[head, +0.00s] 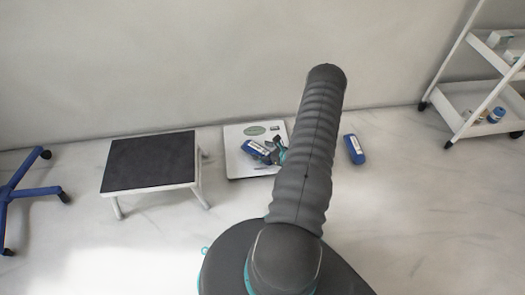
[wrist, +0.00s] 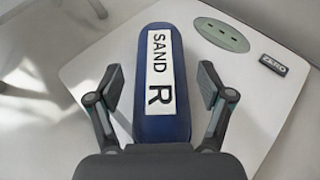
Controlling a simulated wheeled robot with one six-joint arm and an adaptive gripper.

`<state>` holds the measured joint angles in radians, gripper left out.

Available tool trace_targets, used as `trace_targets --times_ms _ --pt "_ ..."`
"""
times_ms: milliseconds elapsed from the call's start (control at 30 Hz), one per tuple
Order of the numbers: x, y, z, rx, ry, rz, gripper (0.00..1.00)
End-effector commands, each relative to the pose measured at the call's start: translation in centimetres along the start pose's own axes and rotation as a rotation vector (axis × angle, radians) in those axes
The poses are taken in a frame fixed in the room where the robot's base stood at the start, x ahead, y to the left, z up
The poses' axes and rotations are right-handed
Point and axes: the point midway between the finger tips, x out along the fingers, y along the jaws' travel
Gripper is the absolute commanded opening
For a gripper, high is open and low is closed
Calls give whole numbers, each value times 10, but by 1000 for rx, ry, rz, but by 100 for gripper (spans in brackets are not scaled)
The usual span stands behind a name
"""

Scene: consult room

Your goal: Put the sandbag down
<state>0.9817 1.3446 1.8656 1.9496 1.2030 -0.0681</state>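A second blue bag (head: 354,149) with a white label lies on the floor right of the scale. A dark-topped step stool (head: 150,162) stands to the left, near a blue wheeled base (head: 25,190). A white trolley (head: 470,97) stands at the right. The wall is behind the scale.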

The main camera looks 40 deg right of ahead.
Motion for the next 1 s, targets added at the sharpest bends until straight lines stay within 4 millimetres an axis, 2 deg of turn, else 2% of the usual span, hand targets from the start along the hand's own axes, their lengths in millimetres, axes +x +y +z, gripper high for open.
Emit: trace_targets --times_ms 333,433,567,800,1000 --pt "-1 0 2 0 0 0 85" --pt "-6 -1 4 1 0 -2 85" --pt "-27 -2 4 2 0 -4 85" --pt "-76 -2 4 2 0 -5 85" --pt "-107 -1 3 1 0 -3 85"
